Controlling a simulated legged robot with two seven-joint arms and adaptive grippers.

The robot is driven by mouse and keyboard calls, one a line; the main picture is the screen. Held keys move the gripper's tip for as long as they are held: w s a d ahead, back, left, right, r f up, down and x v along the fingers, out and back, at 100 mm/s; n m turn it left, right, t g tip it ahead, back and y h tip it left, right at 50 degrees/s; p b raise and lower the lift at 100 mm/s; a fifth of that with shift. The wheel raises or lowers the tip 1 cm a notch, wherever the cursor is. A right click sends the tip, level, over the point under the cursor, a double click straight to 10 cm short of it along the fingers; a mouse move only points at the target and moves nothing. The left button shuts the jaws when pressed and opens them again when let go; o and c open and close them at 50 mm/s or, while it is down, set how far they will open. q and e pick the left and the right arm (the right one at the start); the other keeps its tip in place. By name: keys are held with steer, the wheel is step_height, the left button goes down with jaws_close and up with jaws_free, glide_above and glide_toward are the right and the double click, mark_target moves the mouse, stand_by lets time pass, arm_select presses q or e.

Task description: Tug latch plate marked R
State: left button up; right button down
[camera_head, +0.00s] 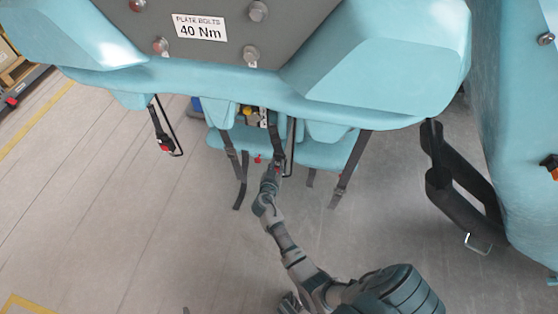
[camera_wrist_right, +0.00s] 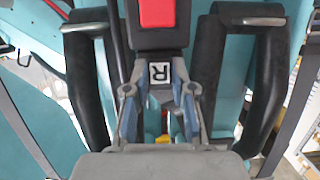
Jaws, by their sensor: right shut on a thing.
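In the right wrist view, a plate with a white label marked R (camera_wrist_right: 160,74) sits between the fingertips of my right gripper (camera_wrist_right: 159,92). The letter appears upside down or turned. A black buckle with a red button (camera_wrist_right: 157,14) is directly above the plate, at its end. I cannot tell how far the plate sits inside the buckle. In the head view, my right gripper (camera_head: 271,178) reaches up to the hanging straps below the seat, and the plate is too small to make out there. My left gripper is not in view.
Black padded restraint bars (camera_wrist_right: 88,85) flank the gripper in the wrist view. In the head view, another buckle (camera_head: 166,145) hangs at the left, and black straps (camera_head: 347,170) dangle around the blue seat (camera_head: 210,143). A grey panel labelled 40 Nm (camera_head: 200,27) is above.

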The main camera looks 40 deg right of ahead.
steer(key=shift+d+r, duration=0.1)
steer(key=shift+r, duration=0.15)
steer(key=c, duration=0.9)
jaws_free()
steer(key=shift+r, duration=0.1)
steer(key=shift+s+a, duration=0.2)
steer(key=shift+a, duration=0.15)
steer(key=v, duration=1.1)
steer(key=shift+s+a, duration=0.15)
